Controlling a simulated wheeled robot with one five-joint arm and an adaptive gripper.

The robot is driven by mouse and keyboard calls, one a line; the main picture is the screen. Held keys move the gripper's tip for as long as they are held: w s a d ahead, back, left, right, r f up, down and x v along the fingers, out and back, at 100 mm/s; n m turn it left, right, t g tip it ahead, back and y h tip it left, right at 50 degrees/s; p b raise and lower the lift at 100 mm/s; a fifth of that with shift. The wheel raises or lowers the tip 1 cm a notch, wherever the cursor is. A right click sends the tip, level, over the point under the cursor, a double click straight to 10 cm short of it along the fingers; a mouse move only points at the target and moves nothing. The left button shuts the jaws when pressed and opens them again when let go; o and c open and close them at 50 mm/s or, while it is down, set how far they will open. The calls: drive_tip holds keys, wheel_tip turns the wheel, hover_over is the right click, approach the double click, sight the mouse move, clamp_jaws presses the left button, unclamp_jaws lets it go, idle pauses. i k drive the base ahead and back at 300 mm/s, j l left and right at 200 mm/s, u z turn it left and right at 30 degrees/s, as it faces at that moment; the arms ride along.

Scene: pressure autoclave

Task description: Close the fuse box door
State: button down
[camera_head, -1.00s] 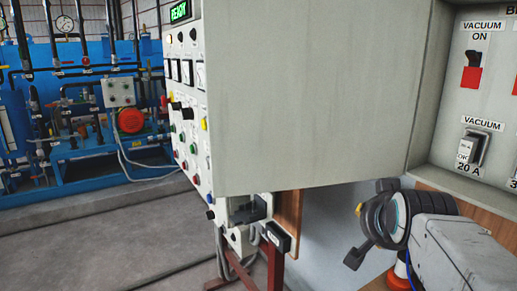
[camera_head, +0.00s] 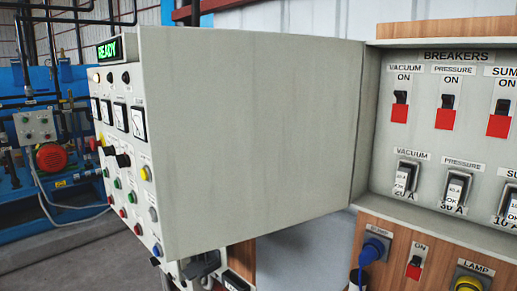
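The fuse box door (camera_head: 250,140) appears as a large plain grey panel in the middle of the view. It stands open, jutting out from the left side of the fuse box (camera_head: 372,120). The open box shows a breaker panel marked BREAKERS, with several black switches on red plates (camera_head: 399,107) and clear-framed fuse switches (camera_head: 407,178) below them. My gripper is not in view.
A control panel (camera_head: 128,150) with a green READY display, gauges and buttons is partly hidden behind the door. Blue machinery (camera_head: 75,75) stands at far left.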

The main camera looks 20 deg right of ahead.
sight(251, 134)
drive_tip(key=i+j+z, duration=0.2)
drive_tip(key=j+z, duration=0.25)
drive_tip(key=i+j+z, duration=0.1)
drive_tip(key=j+z, duration=0.8)
drive_tip(key=j, duration=0.2)
drive_tip(key=k+j+z, duration=0.1)
drive_tip(key=j+z, duration=0.35)
drive_tip(key=k+j+z, duration=0.15)
drive_tip(key=j+z, duration=0.3)
drive_tip(key=j, duration=0.2)
drive_tip(key=k+j+z, duration=0.25)
drive_tip(key=j+z, duration=0.2)
